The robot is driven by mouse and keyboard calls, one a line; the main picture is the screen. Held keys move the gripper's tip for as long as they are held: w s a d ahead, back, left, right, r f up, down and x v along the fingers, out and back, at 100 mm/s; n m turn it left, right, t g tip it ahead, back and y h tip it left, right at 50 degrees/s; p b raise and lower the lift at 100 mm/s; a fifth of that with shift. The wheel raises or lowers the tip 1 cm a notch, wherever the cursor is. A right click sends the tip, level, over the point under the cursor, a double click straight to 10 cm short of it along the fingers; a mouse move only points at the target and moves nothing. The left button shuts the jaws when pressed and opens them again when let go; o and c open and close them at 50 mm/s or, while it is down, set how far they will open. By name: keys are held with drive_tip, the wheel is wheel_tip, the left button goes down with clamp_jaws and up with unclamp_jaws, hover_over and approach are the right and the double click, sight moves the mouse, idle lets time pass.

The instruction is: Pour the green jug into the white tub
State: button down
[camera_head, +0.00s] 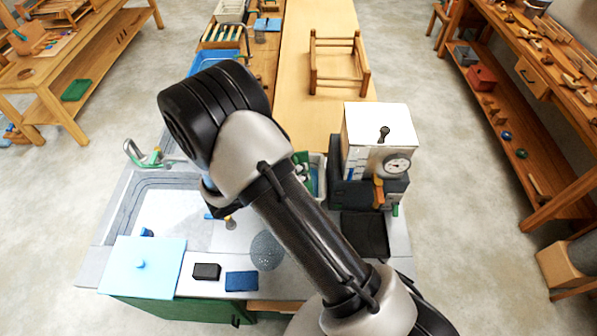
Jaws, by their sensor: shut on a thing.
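My arm crosses the middle of the view and hides much of the bench behind it. My gripper does not show. A small green thing (303,160) shows just right of my arm, beside the white machine. It may be part of the green jug, but its shape is mostly hidden. A pale-rimmed container (321,160) stands against it, partly covered by my arm. It may be the white tub; I cannot see inside it clearly. I cannot tell whether the green thing is held or standing.
A white machine with a dial (380,140) stands right of the container. A sink (150,215) lies left, with a pale blue board (143,267) at its front. A dark block (206,271) and blue sponge (241,281) lie on the front edge. A wooden rack (337,60) stands behind.

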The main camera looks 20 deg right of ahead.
drive_tip(key=f+b, duration=0.1)
drive_tip(key=s+t+b, duration=0.1)
drive_tip(key=b, duration=0.1)
drive_tip(key=shift+s+a+f+m, duration=0.1)
drive_tip(key=shift+s+f+m, duration=0.1)
drive_tip(key=shift+f+m, duration=0.2)
drive_tip(key=shift+s+f+m+h+b, duration=0.1)
drive_tip(key=shift+s+m+h+b, duration=0.25)
drive_tip(key=shift+b, duration=0.3)
drive_tip(key=shift+s+f+t+b, duration=0.1)
drive_tip(key=shift+f+t+b, duration=0.3)
drive_tip(key=shift+f+b, duration=0.55)
wheel_tip(320, 180, down, 7)
drive_tip(key=m+t+h+b, duration=0.2)
drive_tip(key=m+b, duration=0.3)
drive_tip(key=b, duration=1.2)
drive_tip(key=shift+s+t+h+b, duration=0.3)
drive_tip(key=shift+t+h, duration=0.05)
drive_tip(key=shift+t, duration=0.25)
drive_tip(key=shift+w+r+m+h+b, duration=0.25)
drive_tip(key=shift+r+m+h+b, duration=0.05)
drive_tip(key=shift+m+b, duration=0.3)
